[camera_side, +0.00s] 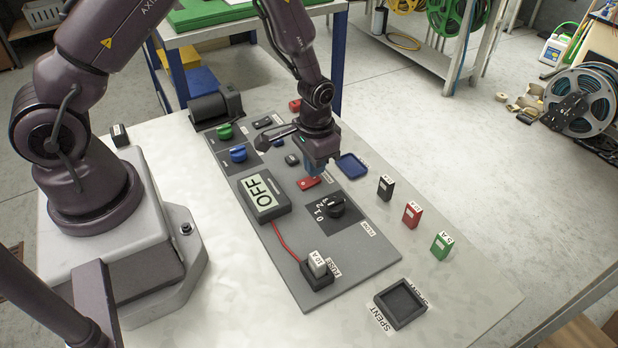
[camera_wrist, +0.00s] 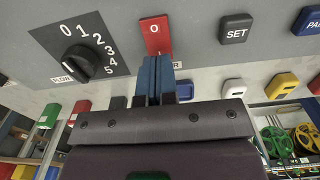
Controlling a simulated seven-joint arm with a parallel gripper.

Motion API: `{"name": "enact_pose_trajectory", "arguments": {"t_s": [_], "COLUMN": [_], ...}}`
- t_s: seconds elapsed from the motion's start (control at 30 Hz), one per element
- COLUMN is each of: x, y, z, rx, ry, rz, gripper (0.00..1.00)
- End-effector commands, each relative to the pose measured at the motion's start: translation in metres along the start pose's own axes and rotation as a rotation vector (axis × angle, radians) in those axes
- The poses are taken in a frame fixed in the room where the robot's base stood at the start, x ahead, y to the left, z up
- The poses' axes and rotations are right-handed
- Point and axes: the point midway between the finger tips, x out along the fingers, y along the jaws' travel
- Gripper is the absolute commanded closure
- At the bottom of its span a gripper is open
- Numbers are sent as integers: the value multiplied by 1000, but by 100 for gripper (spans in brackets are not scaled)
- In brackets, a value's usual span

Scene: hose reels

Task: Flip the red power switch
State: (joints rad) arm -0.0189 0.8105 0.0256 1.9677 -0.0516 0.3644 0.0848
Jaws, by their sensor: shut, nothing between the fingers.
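The red power switch (camera_side: 309,183) sits on the grey panel (camera_side: 345,262), just left of the black rotary knob's plate in the side view. In the wrist view the red switch (camera_wrist: 155,33) shows a white O mark on its face. My gripper (camera_side: 314,170) points down just above the switch. Its blue fingers (camera_wrist: 155,80) are shut together and empty, with their tips at the switch's lower edge in the wrist view. I cannot tell whether they touch it. The display box (camera_side: 264,196) reads OFF.
The rotary knob (camera_side: 336,206) stands close beside the switch. A fuse (camera_side: 318,262) sits in a holder at the panel's near end. Black (camera_side: 385,188), red (camera_side: 411,214) and green (camera_side: 440,245) fuses and a SPENT tray (camera_side: 388,297) are on the table to the right.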

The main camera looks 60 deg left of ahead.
Motion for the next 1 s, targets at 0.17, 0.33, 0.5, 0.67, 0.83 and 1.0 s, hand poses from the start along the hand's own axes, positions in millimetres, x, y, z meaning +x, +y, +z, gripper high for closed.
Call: {"name": "enact_pose_trajectory", "arguments": {"t_s": [0.17,0.33,0.5,0.67,0.83,1.0], "x": [3,5,8,10,13,16], "y": [0,0,0,0,0,0], "z": [0,0,0,0,0,0], "rx": [0,0,0,0,0,0], "ry": [0,0,1,1,0,0], "rz": [0,0,0,0,0,0], "gripper": [100,100,100,100,100,100]}}
